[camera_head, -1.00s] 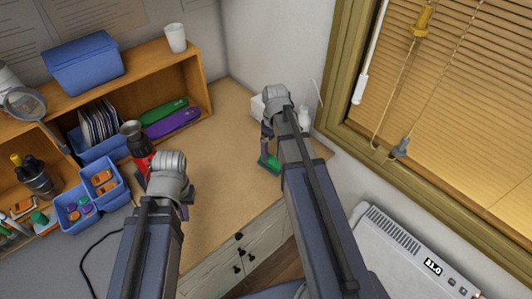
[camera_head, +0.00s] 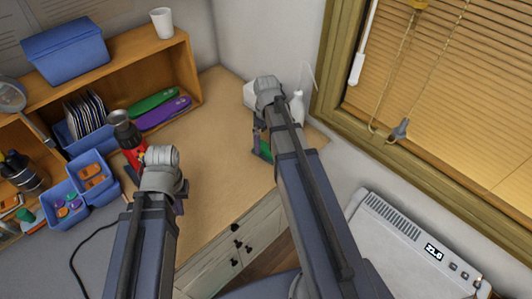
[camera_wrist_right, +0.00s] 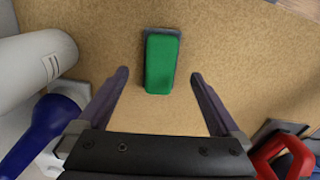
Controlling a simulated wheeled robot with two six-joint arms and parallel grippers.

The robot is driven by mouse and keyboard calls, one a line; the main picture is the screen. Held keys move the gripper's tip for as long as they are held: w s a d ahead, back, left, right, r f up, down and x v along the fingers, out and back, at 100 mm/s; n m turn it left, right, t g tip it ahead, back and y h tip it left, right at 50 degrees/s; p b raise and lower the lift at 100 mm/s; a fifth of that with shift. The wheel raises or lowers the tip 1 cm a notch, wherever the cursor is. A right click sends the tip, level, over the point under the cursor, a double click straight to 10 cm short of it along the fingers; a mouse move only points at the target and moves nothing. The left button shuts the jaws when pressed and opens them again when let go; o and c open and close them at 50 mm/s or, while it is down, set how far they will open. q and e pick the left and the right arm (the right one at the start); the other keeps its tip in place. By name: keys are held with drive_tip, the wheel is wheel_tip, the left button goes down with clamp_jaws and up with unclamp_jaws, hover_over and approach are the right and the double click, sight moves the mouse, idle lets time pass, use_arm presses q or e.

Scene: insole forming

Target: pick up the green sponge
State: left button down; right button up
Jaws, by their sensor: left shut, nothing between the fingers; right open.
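The green sponge (camera_wrist_right: 161,64) lies on the tan desktop, with a dark grey layer showing at its edges. In the right wrist view my right gripper (camera_wrist_right: 160,76) is open, its two fingers apart on either side of the sponge's lower part. I cannot tell how far above the desk the fingertips are. In the head view only a bit of the sponge (camera_head: 266,152) shows, partly hidden by my right gripper (camera_head: 258,142) and arm. My left gripper (camera_head: 181,198) is shut and empty near the desk's left front, away from the sponge.
In the right wrist view a white cylinder (camera_wrist_right: 35,70) and a blue object (camera_wrist_right: 40,132) lie left, and a red object (camera_wrist_right: 283,155) lower right. In the head view a red and black bottle (camera_head: 128,140) stands behind my left gripper. The desk's middle (camera_head: 215,135) is clear.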

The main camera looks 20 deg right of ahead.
sight(184, 222)
use_arm(q)
wheel_tip(184, 222, down, 4)
drive_tip(key=b, duration=0.3)
drive_tip(key=shift+f+b, duration=0.25)
drive_tip(key=shift+b, duration=0.1)
use_arm(e)
wheel_tip(184, 222, down, 4)
drive_tip(key=shift+f, duration=0.25)
use_arm(q)
drive_tip(key=shift+r, duration=0.1)
use_arm(e)
drive_tip(key=shift+r, duration=0.1)
drive_tip(key=c, duration=1.4)
use_arm(q)
drive_tip(key=shift+r, duration=0.1)
